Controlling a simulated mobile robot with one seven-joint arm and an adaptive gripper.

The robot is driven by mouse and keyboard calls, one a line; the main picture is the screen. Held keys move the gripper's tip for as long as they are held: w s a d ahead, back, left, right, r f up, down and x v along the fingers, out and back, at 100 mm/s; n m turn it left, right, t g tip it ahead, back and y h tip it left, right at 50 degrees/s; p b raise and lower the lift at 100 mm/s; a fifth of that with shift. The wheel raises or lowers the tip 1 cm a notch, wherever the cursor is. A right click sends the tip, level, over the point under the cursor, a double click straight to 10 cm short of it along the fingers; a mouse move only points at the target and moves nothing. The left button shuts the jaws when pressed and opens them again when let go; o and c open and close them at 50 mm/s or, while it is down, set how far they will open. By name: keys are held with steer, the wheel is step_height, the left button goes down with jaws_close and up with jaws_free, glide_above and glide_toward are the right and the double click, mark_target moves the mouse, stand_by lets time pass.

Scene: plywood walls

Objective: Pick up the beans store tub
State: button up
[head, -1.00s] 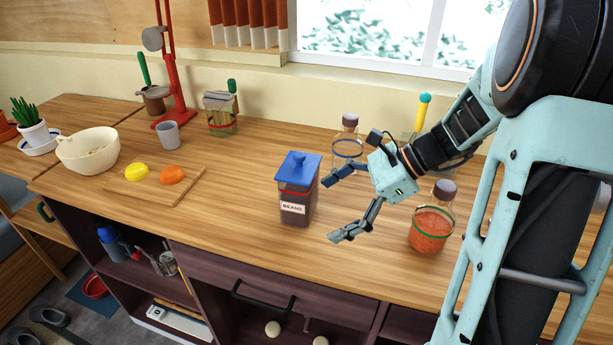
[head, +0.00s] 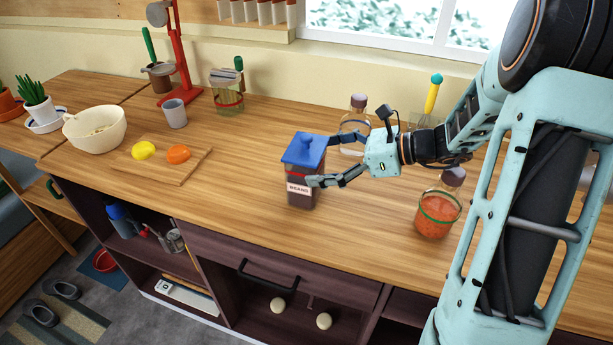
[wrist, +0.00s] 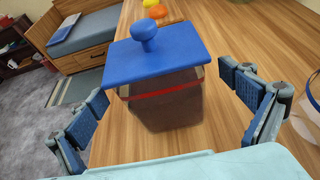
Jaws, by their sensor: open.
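The beans store tub (head: 303,172) stands upright on the wooden counter. It is a dark see-through square tub with a blue knobbed lid, a red band and a white BEANS label. My gripper (head: 322,161) is at the tub's right side in the head view, its fingers reaching to the tub, one partly over its front near the label. In the wrist view the tub (wrist: 164,98) sits between the two spread fingers of my gripper (wrist: 165,112), with gaps on both sides. The gripper is open and holds nothing.
A jar of orange contents (head: 438,212) stands right of the tub, below my arm. A clear bottle (head: 354,125) stands behind the gripper. A cutting board (head: 190,165) with yellow and orange pieces lies left. The counter between board and tub is clear.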

steer(key=x, duration=0.3)
steer(key=shift+w+a+f, duration=0.1)
steer(key=shift+a+f, duration=0.05)
steer(key=shift+a, duration=0.2)
steer(key=c, duration=1.7)
steer(key=shift+c, duration=0.5)
